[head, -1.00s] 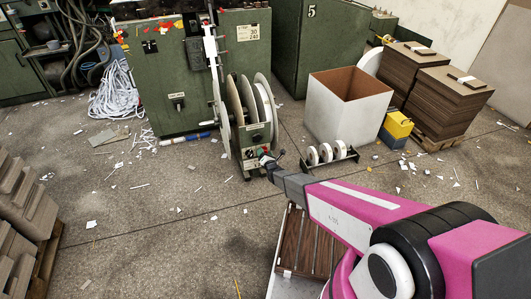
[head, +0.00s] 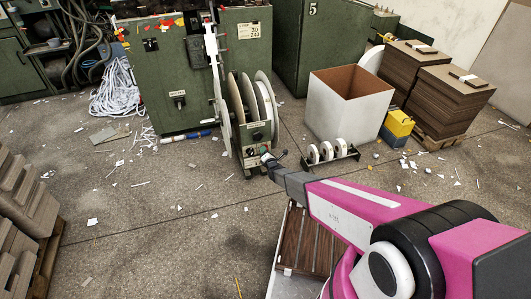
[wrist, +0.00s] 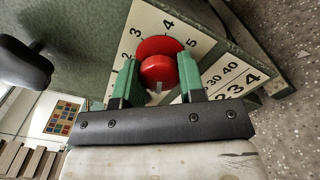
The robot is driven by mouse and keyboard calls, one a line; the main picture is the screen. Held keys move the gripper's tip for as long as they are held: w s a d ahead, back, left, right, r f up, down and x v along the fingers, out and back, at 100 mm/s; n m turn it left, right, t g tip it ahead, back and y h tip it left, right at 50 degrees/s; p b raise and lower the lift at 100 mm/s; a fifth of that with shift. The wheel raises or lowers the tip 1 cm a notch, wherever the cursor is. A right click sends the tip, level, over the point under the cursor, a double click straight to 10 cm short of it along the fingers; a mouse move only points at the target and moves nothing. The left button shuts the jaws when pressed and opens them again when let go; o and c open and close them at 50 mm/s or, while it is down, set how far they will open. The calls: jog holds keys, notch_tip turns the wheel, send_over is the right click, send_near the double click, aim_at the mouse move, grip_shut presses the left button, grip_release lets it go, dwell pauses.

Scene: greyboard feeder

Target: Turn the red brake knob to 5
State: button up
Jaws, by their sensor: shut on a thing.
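The red brake knob (wrist: 158,70) is in the middle of the wrist view, on a pale dial plate (wrist: 150,20) with the numbers 2, 3, 4 and 5 around its upper side. My gripper (wrist: 157,66) has its green fingers on either side of the knob and is shut on it. A small pale mark shows on the knob's near side, and I cannot tell which number the knob is set to. In the head view my gripper (head: 267,160) is at the low front box of the reel stand (head: 256,133). The knob is too small to make out there.
A second scale with 30, 40 (wrist: 222,77) lies right of the knob. A black handle (wrist: 22,63) is at the left of the wrist view. A rack of white rolls (head: 327,153) and a white bin (head: 345,105) stand right of the reel stand.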

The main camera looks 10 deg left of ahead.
jog(key=m, duration=1.2)
jog(key=shift+m, duration=0.4)
jog(key=m, duration=1.1)
jog(key=shift+w+m, duration=0.1)
jog(key=shift+m, duration=0.3)
jog(key=m, duration=0.5)
jog(key=shift+d+m, duration=0.1)
jog(key=shift+m, duration=0.2)
jog(key=m, duration=1.1)
jog(key=shift+m, duration=0.3)
jog(key=m, duration=0.5)
jog(key=shift+m, duration=0.3)
